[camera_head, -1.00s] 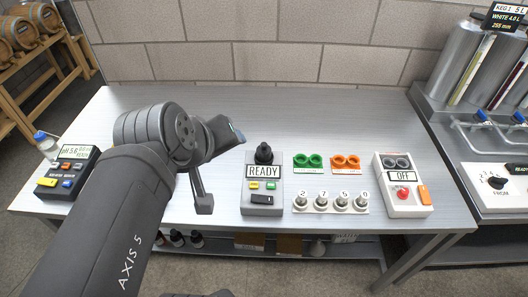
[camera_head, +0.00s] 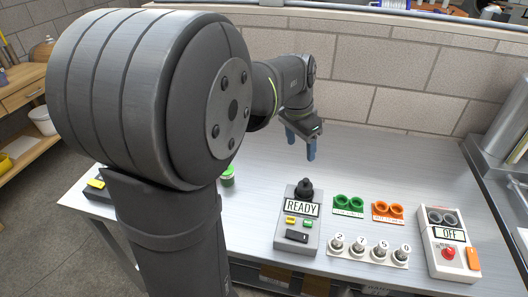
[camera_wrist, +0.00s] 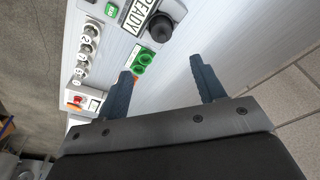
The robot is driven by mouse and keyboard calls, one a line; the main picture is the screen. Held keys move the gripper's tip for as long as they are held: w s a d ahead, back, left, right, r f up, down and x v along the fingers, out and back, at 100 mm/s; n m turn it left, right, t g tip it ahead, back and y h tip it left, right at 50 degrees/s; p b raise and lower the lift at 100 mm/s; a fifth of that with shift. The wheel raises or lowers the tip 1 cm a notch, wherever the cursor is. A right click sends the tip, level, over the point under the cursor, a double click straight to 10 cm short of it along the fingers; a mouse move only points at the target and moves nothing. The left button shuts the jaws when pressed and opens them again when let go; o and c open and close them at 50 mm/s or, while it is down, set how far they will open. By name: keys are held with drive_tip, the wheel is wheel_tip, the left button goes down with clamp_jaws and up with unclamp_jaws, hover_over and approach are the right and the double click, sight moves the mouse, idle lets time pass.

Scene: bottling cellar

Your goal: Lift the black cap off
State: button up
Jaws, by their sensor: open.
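A black cap (camera_head: 304,188), rounded with a narrower top, sits on the back end of the grey READY unit (camera_head: 284,235) on the metal bench. In the wrist view the black cap (camera_wrist: 160,28) lies beyond the gap between my fingers, next to the READY label. My gripper (camera_head: 301,146) is open and empty, with its blue-grey fingers pointing down, behind the cap and apart from it. Both fingers of my gripper (camera_wrist: 161,68) show spread in the wrist view.
Green rings (camera_head: 348,204) and orange rings (camera_head: 388,211) stand right of the READY unit, with numbered knobs (camera_head: 371,249) in front. A white OFF box (camera_head: 448,240) is farther right. A green-lidded jar (camera_head: 228,175) stands left. The bench behind the units is clear, up to a block wall.

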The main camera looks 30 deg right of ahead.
sight(305, 180)
drive_tip(key=shift+m, duration=0.3)
drive_tip(key=f, duration=0.4)
drive_tip(key=d+f, duration=0.1)
drive_tip(key=f, duration=0.3)
drive_tip(key=d+f, duration=0.1)
drive_tip(key=f, duration=0.3)
drive_tip(key=shift+w+d+f, duration=0.15)
drive_tip(key=shift+d+f, duration=0.4)
drive_tip(key=shift+f, duration=0.55)
drive_tip(key=shift+d+f, duration=0.25)
drive_tip(key=shift+f, duration=0.65)
drive_tip(key=shift+d+f, duration=0.3)
drive_tip(key=shift+f, duration=0.55)
drive_tip(key=c, duration=0.9)
